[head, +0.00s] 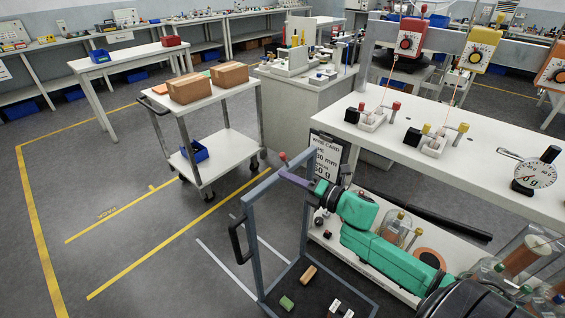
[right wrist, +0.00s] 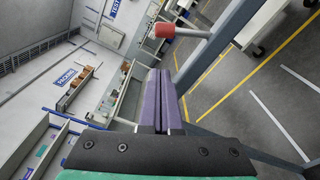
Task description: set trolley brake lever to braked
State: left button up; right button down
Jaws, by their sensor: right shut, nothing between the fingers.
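A blue-grey framed trolley (head: 250,262) stands in the foreground of the head view. A short lever with a red knob (head: 283,157) shows at its upper frame, close to my right gripper's tips. In the right wrist view the red knob (right wrist: 165,31) sits at the end of a pale rod (right wrist: 193,33) running right to a frame post. My right gripper (head: 284,173) has purple fingers pressed together and empty. In the right wrist view the right gripper (right wrist: 159,73) points just below the knob; I cannot tell whether it touches. My left gripper is not in view.
Small blocks lie on the trolley's dark deck (head: 282,283). A white workbench (head: 470,180) with dials and terminals stands at right. A white trolley (head: 215,95) carries cardboard boxes behind. Grey floor with yellow lines (head: 120,225) is clear at left.

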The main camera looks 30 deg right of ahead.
aim_at(271, 177)
jog(key=x, duration=0.6)
jog(key=shift+w+r+p, duration=0.1)
jog(key=shift+r+p, duration=0.05)
jog(key=shift+p, duration=0.2)
jog(key=d, duration=0.1)
jog(key=d+p, duration=0.1)
jog(key=d+r, duration=0.1)
jog(key=shift+s+p, duration=0.3)
jog(key=shift+p, duration=0.1)
jog(key=shift+s+d, duration=0.15)
jog(key=shift+d, duration=0.15)
jog(key=shift+a, duration=0.1)
